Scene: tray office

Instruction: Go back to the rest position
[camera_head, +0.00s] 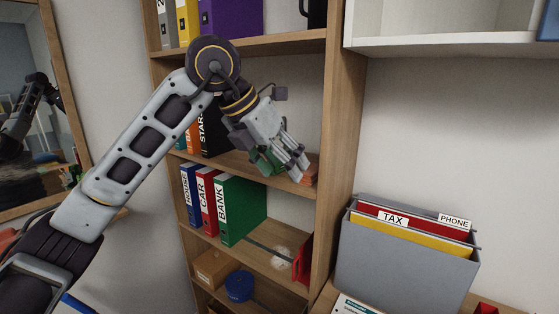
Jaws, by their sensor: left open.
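My left arm reaches in from the left, and my left gripper (293,167) is in front of the middle shelf of a wooden bookcase (342,130). Its jaws are open. A green thing shows just behind the fingers; I cannot tell whether it touches them. My right gripper is not in view.
Binders marked HOUSE (190,194), CAR (208,201) and BANK (238,210) stand on a lower shelf. Below are a cardboard box (214,267) and a blue round thing (239,286). A grey file box (405,262) stands at right. A mirror (35,150) hangs at left.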

